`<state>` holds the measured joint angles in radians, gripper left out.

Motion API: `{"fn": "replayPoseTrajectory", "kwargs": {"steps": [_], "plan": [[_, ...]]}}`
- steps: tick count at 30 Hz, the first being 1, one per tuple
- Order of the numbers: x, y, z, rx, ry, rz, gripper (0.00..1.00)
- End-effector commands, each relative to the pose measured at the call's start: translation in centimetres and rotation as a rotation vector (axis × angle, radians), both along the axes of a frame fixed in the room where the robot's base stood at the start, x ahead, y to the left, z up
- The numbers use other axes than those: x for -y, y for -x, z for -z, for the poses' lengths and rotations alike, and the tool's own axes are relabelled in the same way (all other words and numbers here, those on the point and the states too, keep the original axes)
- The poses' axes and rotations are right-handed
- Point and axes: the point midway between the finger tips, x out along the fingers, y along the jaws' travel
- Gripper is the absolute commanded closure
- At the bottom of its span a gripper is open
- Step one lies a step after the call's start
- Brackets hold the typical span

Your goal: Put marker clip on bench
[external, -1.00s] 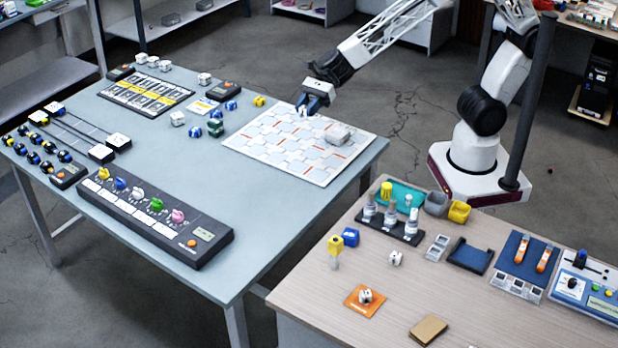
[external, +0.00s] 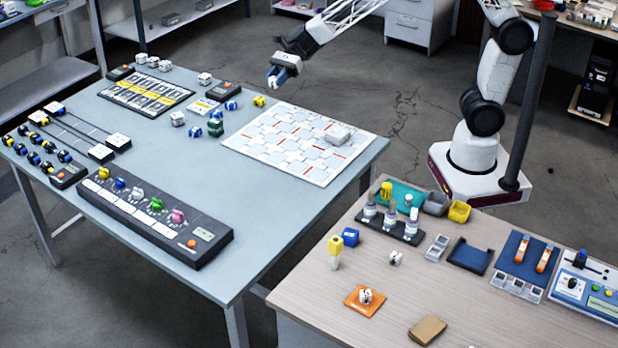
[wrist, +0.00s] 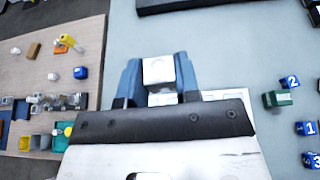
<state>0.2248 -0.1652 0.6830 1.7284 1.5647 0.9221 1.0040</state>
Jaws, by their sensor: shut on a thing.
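My gripper (external: 275,83) is in the air over the far part of the blue-grey table (external: 245,160), behind the patterned white board. In the wrist view my gripper (wrist: 157,74) has its blue fingers closed on both sides of a small white blocky piece (wrist: 158,68), which may be the marker clip. Its underside and markings are hidden. The wooden bench (external: 320,285) stands at the front right; it also shows at the upper left of the wrist view (wrist: 93,35).
A knob console (external: 150,215), a green piece (external: 215,127) and several blue pieces are on the table. The bench holds a dark rack (external: 388,224), an orange pad (external: 352,303) and a brown block (external: 427,329). A dark post (external: 528,110) stands beside my base.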

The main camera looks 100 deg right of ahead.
Motion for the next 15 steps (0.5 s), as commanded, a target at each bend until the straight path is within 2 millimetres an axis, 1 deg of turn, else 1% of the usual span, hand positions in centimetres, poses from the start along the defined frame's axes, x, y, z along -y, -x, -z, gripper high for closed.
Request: {"fn": "replayPoseTrajectory", "kwargs": {"steps": [1, 9, 15], "plan": [[1.5, -0.3, 0.0, -0.001, -0.001, 0.005, 0.92], [8.6, -1.3, -0.5, -0.001, 0.000, 0.008, 0.92], [13.9, -1.5, -0.9, 0.000, -0.001, 0.014, 0.92]]}}
